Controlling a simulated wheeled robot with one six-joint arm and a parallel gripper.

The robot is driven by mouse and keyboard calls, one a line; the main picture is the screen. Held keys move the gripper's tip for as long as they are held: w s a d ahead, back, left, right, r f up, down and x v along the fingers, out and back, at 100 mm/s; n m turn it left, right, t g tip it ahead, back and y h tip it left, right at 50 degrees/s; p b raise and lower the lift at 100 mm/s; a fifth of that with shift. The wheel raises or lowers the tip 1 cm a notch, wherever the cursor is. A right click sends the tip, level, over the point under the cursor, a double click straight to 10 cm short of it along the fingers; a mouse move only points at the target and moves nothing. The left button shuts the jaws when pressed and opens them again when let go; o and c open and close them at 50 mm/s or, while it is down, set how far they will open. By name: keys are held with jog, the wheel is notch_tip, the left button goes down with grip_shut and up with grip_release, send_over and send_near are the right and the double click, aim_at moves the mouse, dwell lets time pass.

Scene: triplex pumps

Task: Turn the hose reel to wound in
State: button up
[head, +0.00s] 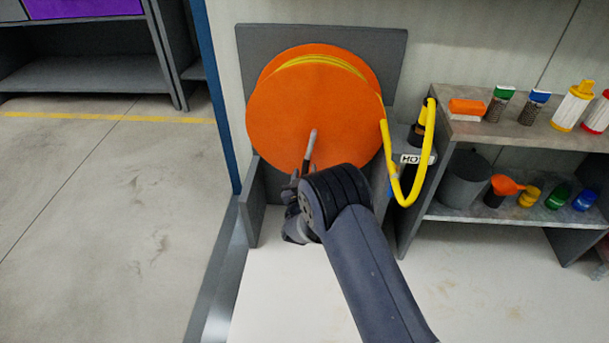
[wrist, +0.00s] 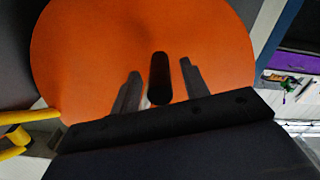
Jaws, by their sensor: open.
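The hose reel (head: 290,110) is a large orange drum on a grey wall-mounted frame, with yellow hose wound near its upper rim. Yellow hose (head: 410,195) hangs in a loop at its right side. A crank handle (head: 311,145) sticks out from the lower part of the drum's face. My gripper (head: 292,190) is just below the handle in the head view, partly hidden by my wrist. In the wrist view my gripper (wrist: 160,85) is open, with the dark handle (wrist: 160,78) showing between its two fingers. I cannot tell whether either finger touches it. The orange drum (wrist: 90,50) fills the background.
A shelf (head: 455,125) to the right holds several bottles and jars, with a grey bin (head: 465,180) below. A small labelled holder (head: 412,159) stands beside the reel. A blue post (head: 216,95) is at the left, with open floor (head: 100,220) beyond it.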

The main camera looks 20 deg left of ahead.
jog(key=shift+c, duration=0.3)
grip_shut()
jog(key=shift+s, duration=0.1)
